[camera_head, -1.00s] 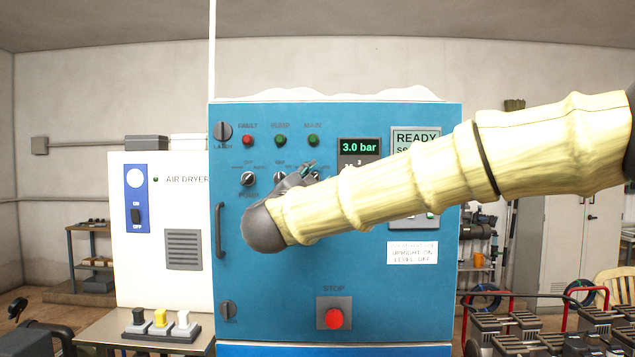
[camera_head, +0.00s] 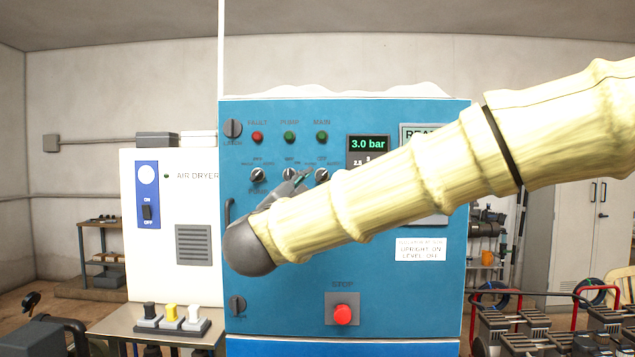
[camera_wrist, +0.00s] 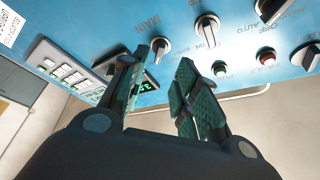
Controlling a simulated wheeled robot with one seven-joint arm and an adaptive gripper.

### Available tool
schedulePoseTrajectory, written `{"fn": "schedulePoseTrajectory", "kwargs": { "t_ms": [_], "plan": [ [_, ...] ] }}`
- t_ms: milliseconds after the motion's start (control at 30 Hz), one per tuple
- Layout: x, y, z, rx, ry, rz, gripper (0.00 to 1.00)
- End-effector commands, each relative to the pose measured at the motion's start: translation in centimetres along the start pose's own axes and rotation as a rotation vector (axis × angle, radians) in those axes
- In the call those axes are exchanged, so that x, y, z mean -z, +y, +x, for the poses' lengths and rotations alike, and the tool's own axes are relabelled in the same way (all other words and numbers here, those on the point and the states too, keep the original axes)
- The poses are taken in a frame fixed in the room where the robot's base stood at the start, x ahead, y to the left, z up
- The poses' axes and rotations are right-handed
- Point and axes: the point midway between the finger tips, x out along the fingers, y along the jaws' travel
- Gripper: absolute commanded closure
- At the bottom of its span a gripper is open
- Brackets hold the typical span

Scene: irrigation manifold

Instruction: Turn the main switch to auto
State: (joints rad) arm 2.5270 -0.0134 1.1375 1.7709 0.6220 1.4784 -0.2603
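The main switch is the rightmost knob (camera_head: 322,174) in the row on the blue control panel. My gripper (camera_head: 302,180) is just left of and slightly below the knob in the head view, partly hidden by my arm. In the wrist view my gripper (camera_wrist: 172,58) has its two fingers apart with nothing between them. I cannot tell whether the left fingertip touches the knob.
Neighbouring knobs (camera_head: 289,174) and (camera_head: 258,174) sit left of the main switch, below red and green lamps. The display (camera_head: 368,144) reads 3.0 bar. A red stop button (camera_head: 341,315) is low on the panel. A white air dryer (camera_head: 180,270) stands at left.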

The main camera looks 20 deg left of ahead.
Motion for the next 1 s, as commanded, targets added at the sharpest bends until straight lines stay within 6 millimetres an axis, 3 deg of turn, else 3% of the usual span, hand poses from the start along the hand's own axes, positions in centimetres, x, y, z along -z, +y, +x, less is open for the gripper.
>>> {"fn": "schedulePoseTrajectory", "kwargs": {
  "t_ms": [133,333,900,1000],
  "plan": [
    [0.1,0.0,-2.4,0.001,0.001,-0.001,0.70],
    [0.1,0.0,-4.3,0.001,0.001,0.001,0.70],
    [0.1,0.1,-4.8,0.000,0.002,0.001,0.70],
    [-0.5,0.9,-4.6,-0.003,-0.007,-0.007,0.70]
  ]
}}
